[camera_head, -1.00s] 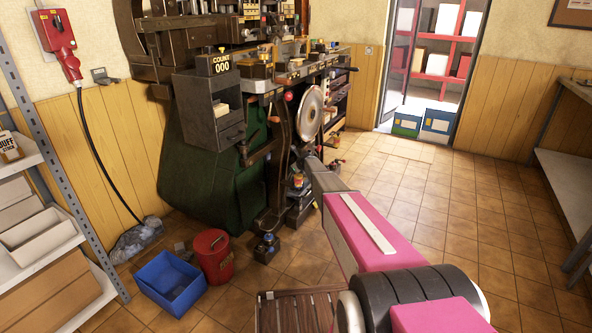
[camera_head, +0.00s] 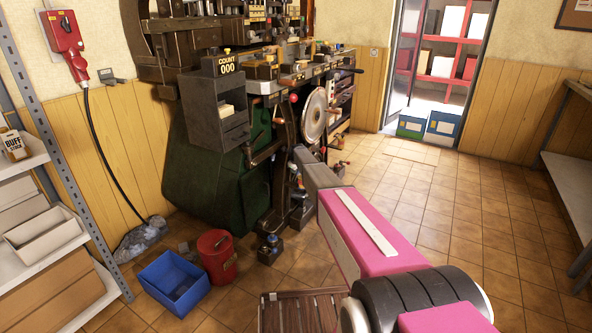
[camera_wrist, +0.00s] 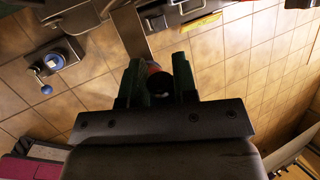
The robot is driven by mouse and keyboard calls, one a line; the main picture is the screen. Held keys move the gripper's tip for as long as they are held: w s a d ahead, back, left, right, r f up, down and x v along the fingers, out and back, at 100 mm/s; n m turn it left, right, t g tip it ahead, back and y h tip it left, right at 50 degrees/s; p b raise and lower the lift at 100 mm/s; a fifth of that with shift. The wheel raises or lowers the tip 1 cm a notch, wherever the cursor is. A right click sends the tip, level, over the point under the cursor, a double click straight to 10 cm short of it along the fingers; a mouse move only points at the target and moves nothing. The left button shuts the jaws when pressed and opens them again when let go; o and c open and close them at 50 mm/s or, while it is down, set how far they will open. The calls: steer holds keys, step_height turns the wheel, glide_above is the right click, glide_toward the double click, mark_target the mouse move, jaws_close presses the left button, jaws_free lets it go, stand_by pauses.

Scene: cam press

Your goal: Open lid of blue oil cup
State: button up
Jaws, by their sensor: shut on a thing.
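In the wrist view my gripper (camera_wrist: 157,72) is shut on a dark round-ended thing (camera_wrist: 183,72) with an orange-red part beside it. The two dark green fingers hide most of it, so I cannot tell fully what it is. A blue-rimmed cup (camera_wrist: 54,61) on a grey block is at the upper left, apart from my gripper. A blue ball knob (camera_wrist: 46,90) on a short stem is beside it. In the head view a small dark block with blue on top (camera_head: 271,241) stands on the floor by the press. My fingers are hidden there.
The dark press (camera_head: 237,105) with its green side stands left of my arm. A blue bin (camera_head: 173,283) and a red bucket (camera_head: 217,257) are on the floor before it. A wooden slatted thing (camera_head: 300,310) lies near the bottom. Tiled floor is clear on the right.

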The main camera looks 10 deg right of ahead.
stand_by(0.4)
steer(key=o, duration=0.9)
steer(key=shift+a, duration=0.1)
steer(key=shift+c, duration=0.2)
steer(key=v, duration=1)
steer(key=shift+r, duration=0.35)
steer(key=shift+s, duration=0.2)
steer(key=s+d+n+g, duration=0.2)
steer(key=s+n, duration=1.1)
steer(key=s, duration=1.4)
steer(key=s+d+n+g, duration=0.2)
steer(key=s+n, duration=1.1)
steer(key=s, duration=1.5)
steer(key=shift+s+d+f+g, duration=0.25)
steer(key=shift+d+f+g, duration=0.1)
steer(key=shift+g, duration=0.55)
